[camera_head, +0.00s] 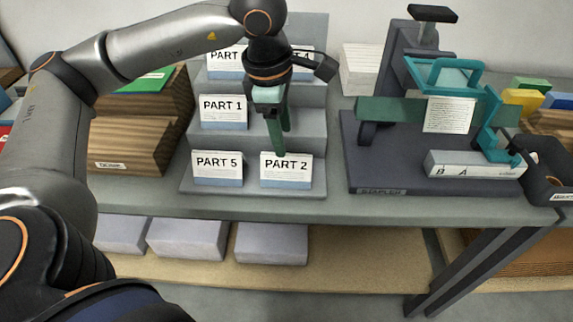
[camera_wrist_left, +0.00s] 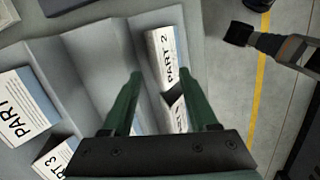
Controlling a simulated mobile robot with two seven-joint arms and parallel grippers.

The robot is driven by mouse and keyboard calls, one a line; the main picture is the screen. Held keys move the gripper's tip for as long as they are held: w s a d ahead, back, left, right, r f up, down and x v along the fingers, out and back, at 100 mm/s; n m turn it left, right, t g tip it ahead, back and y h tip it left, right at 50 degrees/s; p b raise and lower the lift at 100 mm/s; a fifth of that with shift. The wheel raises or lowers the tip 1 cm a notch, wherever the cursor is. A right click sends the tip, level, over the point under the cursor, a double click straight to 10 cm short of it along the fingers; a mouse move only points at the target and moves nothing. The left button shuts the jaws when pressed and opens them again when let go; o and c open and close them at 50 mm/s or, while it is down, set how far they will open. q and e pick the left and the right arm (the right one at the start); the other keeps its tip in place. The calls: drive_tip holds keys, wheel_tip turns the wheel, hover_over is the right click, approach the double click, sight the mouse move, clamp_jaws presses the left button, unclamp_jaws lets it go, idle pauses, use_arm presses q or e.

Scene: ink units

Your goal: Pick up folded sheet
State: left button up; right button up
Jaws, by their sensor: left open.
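Several folded sheets with printed labels stand on a grey stepped rack (camera_head: 308,104). The PART 2 sheet (camera_head: 286,172) is on the front step at right, beside the PART 5 sheet (camera_head: 217,169). The PART 1 sheet (camera_head: 223,112) is on the step above. My left gripper (camera_head: 282,142) points down just above and behind PART 2, open and empty. In the left wrist view the PART 2 sheet (camera_wrist_left: 166,58) shows between and beyond the green fingers, apart from them. The PART 4 sheet (camera_head: 301,57) is mostly hidden behind my left wrist.
A stapler station (camera_head: 375,170) with a teal frame (camera_head: 440,75) stands right of the rack. Wooden paper trays (camera_head: 130,140) stand at left. Grey boxes (camera_head: 271,243) sit on the shelf below. The table edge before the rack is clear.

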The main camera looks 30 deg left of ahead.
sight(286, 166)
use_arm(q)
drive_tip(key=f, duration=0.5)
drive_tip(key=shift+w, duration=0.35)
drive_tip(key=shift+c, duration=0.3)
drive_tip(key=shift+d, duration=0.1)
clamp_jaws()
